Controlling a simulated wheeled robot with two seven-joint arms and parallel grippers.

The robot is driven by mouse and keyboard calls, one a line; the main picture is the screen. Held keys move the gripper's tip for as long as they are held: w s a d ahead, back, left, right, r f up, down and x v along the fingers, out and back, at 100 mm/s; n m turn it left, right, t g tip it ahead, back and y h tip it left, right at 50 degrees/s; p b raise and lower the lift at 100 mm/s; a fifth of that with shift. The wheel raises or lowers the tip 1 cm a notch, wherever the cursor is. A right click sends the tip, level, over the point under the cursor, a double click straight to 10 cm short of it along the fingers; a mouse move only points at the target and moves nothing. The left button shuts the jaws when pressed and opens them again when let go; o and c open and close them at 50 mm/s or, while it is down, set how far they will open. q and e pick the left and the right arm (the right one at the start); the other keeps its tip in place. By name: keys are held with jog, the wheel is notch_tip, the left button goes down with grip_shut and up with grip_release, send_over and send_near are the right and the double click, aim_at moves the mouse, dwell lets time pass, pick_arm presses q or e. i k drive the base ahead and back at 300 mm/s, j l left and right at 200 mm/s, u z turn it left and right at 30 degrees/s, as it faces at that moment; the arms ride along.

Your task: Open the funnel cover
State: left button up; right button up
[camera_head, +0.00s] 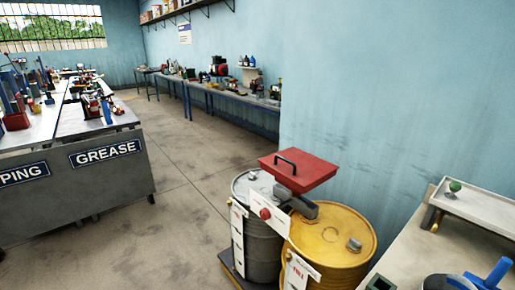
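The funnel cover (307,176) is a flat red square lid with a dark bar handle (287,161) on its left part. It lies roughly level above the drums, at the centre right of the head view. A grey fitting (304,208) shows just below its front edge. What is under the cover is hidden. Neither of my grippers is in view.
A grey drum (261,244) and a yellow drum (350,230) stand side by side on a low pallet, with white labels in front. A bench (425,240) at the right carries a tray (481,205) and a blue-handled item (490,275). Open floor lies left.

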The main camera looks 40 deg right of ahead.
aim_at(304, 168)
jog(key=i+z, duration=0.2)
jog(key=i, duration=0.45)
jog(key=i+j+z, duration=0.2)
jog(key=i, duration=0.45)
